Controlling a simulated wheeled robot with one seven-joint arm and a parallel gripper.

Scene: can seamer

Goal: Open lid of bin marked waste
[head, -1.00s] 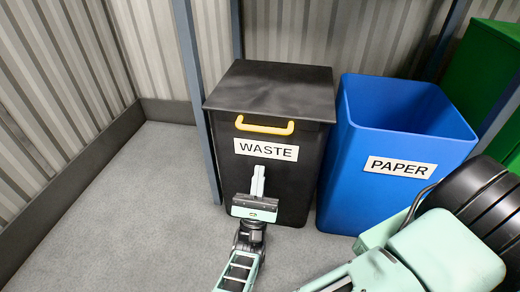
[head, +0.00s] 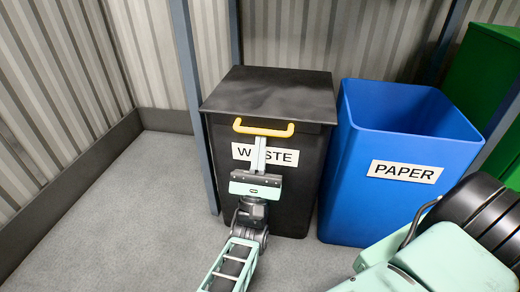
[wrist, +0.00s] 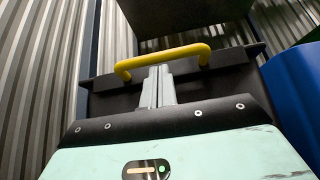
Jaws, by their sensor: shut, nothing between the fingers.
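The black waste bin (head: 300,190) has its flat black lid (head: 275,92) down, with a yellow handle (head: 262,128) at the lid's front edge. A white label (head: 288,157) reading WASTE is partly hidden by my gripper. My gripper (head: 259,142) is shut and empty in front of the bin, its fingertips just below the handle bar. In the wrist view, the yellow handle (wrist: 162,59) spans just beyond the tips of my shut fingers (wrist: 159,70). I cannot tell whether the fingertips touch the handle.
A blue open bin (head: 390,190) marked PAPER stands close to the right of the waste bin. A green bin (head: 488,85) is at the far right. A grey post (head: 195,90) stands at the left. The grey floor (head: 110,210) to the left is clear.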

